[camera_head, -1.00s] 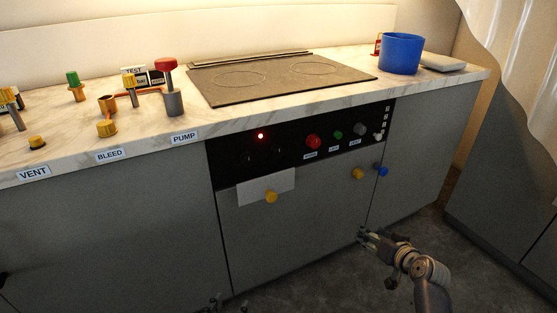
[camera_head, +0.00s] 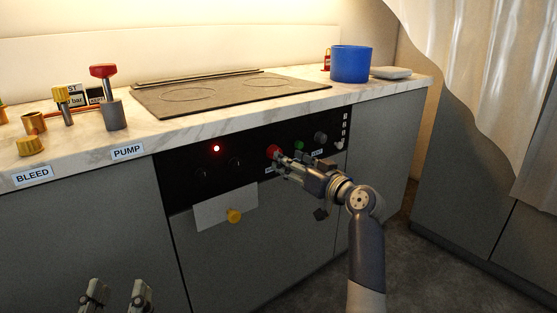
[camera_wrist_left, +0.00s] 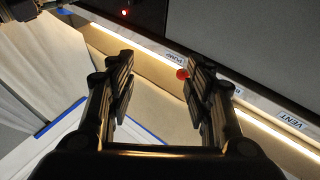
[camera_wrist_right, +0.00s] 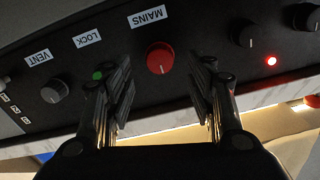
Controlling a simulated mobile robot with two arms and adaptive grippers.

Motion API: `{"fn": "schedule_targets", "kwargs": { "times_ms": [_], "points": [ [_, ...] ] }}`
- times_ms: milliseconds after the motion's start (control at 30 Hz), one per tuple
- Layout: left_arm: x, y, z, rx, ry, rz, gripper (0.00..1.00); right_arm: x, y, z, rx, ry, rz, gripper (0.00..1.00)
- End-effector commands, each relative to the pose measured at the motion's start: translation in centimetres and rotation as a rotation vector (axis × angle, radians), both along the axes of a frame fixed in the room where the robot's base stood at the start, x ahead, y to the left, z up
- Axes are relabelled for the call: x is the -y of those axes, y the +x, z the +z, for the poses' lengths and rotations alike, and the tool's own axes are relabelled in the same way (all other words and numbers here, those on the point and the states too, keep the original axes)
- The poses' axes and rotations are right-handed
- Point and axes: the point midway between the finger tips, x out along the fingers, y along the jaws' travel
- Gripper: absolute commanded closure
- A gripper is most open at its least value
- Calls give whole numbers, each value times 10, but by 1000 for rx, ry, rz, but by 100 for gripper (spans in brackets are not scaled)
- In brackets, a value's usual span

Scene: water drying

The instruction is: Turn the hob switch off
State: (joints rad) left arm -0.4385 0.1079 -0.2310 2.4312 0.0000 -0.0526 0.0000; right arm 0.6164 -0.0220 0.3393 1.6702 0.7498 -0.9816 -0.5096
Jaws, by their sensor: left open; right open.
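The control panel (camera_head: 185,165) is on the front of the counter below the hob (camera_head: 220,92). A red knob (camera_head: 273,151) sits on it, and in the right wrist view the red knob (camera_wrist_right: 160,58) is under a label reading MAINS. A red light (camera_head: 216,148) glows on the panel. My right gripper (camera_head: 281,161) is open at the red knob; in the right wrist view its fingers lie either side of the knob, with no clear contact. My left gripper (camera_head: 115,290) is open and empty, low at the left, away from the panel.
A green knob (camera_head: 299,145) and a grey knob (camera_head: 320,138) sit right of the red one; dark knobs (camera_wrist_right: 243,36) are near the light. A blue pot (camera_head: 350,64) stands on the counter.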

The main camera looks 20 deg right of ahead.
Motion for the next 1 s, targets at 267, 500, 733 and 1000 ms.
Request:
{"fn": "schedule_targets", "kwargs": {
  "times_ms": [267,500,733,1000],
  "points": [
    [0,-16,32,186,-53,-11,52,-13,35,-1,-1,2,0,49],
    [0,-24,44,252,-71,-14,52,-17,47,-1,0,0,-1,49],
    [0,-24,45,258,-73,-14,52,-17,47,0,0,0,-1,49],
    [0,-24,45,256,-72,-14,52,-17,47,-1,0,0,-1,93]
  ]
}}
